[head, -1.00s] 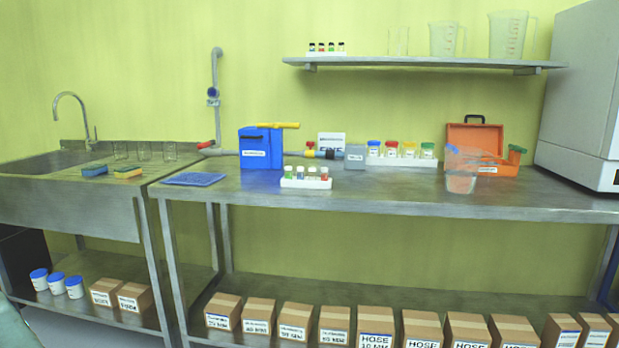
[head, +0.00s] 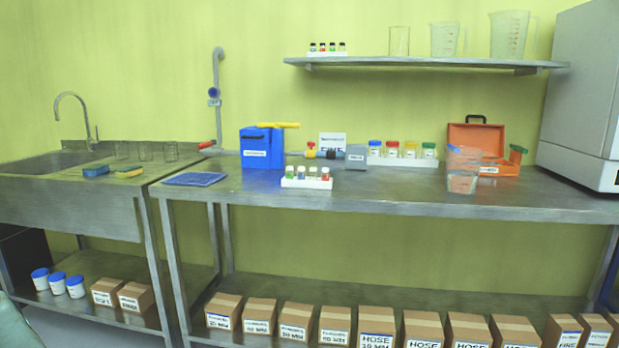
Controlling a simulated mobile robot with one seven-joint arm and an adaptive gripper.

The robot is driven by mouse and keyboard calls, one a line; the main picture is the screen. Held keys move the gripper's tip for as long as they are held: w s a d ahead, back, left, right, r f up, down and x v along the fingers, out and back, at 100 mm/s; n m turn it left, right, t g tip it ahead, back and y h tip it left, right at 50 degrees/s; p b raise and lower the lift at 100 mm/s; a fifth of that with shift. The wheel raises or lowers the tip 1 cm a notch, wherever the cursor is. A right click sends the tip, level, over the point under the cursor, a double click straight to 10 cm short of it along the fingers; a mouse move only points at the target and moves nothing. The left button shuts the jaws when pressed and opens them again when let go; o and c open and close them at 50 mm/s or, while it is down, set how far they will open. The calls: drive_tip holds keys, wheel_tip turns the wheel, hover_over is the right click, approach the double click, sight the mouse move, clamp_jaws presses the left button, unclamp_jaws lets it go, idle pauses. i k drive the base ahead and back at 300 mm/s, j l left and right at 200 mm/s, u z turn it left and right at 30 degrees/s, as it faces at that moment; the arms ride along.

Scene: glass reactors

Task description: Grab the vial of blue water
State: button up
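A white rack (head: 306,183) stands near the front of the steel table, left of its middle. It holds several small vials with white caps in a row. The vial of blue water (head: 301,172) looks to be the second from the left, between a green one (head: 289,172) and a paler one. The red one is at the right end. The vials are small, so their contents are hard to make out. My gripper is not in view.
A blue cloth (head: 195,179) lies left. The table front near the rack is clear. A wall shelf (head: 425,63) hangs above.

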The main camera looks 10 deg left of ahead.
sight(300, 169)
drive_tip(key=i+l+u, duration=0.15)
drive_tip(key=i+l, duration=0.2)
drive_tip(key=i+l+u, duration=0.1)
drive_tip(key=i+l, duration=0.2)
drive_tip(key=i+l+u, duration=0.15)
drive_tip(key=i+l, duration=0.15)
drive_tip(key=l, duration=0.2)
drive_tip(key=i+l+u, duration=0.1)
drive_tip(key=i+l, duration=0.15)
drive_tip(key=l, duration=0.2)
drive_tip(key=i+l+u, duration=0.15)
drive_tip(key=l, duration=0.35)
drive_tip(key=i+l+u, duration=0.1)
drive_tip(key=i+l, duration=0.25)
drive_tip(key=l, duration=0.15)
drive_tip(key=i+l+u, duration=0.15)
drive_tip(key=l, duration=0.35)
drive_tip(key=i+l+u, duration=0.1)
drive_tip(key=i+l, duration=0.15)
drive_tip(key=l, duration=0.3)
drive_tip(key=i+j, duration=0.35)
drive_tip(key=j, duration=0.25)
